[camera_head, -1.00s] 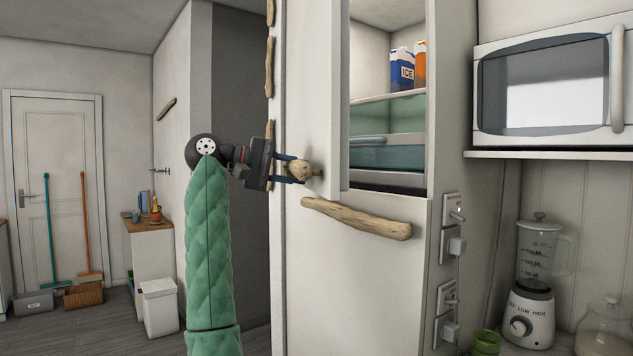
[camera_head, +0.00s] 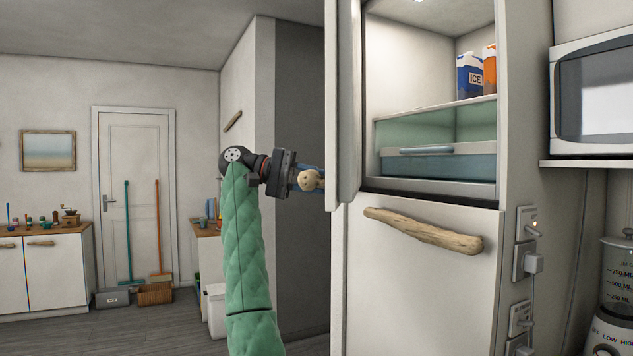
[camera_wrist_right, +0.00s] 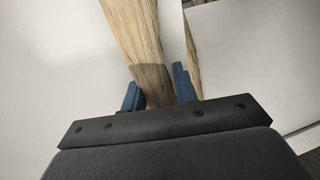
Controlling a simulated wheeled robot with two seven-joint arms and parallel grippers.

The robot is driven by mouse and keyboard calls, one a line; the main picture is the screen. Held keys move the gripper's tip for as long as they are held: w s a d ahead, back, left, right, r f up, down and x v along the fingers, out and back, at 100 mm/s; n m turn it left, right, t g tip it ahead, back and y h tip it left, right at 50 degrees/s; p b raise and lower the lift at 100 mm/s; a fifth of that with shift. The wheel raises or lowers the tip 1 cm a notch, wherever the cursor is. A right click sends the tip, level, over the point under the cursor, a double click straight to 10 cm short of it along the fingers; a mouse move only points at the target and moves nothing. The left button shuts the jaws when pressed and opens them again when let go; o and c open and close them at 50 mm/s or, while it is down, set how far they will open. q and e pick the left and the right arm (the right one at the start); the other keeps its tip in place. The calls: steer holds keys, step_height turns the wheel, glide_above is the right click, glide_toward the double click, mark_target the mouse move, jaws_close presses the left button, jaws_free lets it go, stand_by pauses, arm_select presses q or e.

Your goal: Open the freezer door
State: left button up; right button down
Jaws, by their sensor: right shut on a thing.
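The freezer door (camera_head: 343,100) stands swung open on the left of the upper compartment, seen nearly edge-on. My right gripper (camera_head: 312,171), at the end of the green-sleeved arm, is shut on the door's driftwood handle (camera_head: 310,181). In the right wrist view the handle (camera_wrist_right: 138,40) runs up from between the blue fingers (camera_wrist_right: 157,92), against the pale door. The open freezer compartment (camera_head: 417,40) shows an ice pack and an orange pack above drawers. My left gripper is not in view.
A lower door with its own driftwood handle (camera_head: 424,231) is closed below the freezer. A microwave (camera_head: 598,98) on a shelf and a blender (camera_head: 612,300) stand at the right. Open floor (camera_head: 150,325) lies at the left, before cabinets and brooms.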

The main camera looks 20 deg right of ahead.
steer(key=shift+f, duration=0.1)
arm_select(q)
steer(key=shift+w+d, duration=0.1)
arm_select(e)
steer(key=c, duration=1.1)
jaws_free()
steer(key=shift+w+a, duration=0.1)
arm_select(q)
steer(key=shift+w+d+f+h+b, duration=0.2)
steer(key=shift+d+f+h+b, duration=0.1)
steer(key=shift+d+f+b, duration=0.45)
arm_select(e)
steer(key=shift+v, duration=3.8)
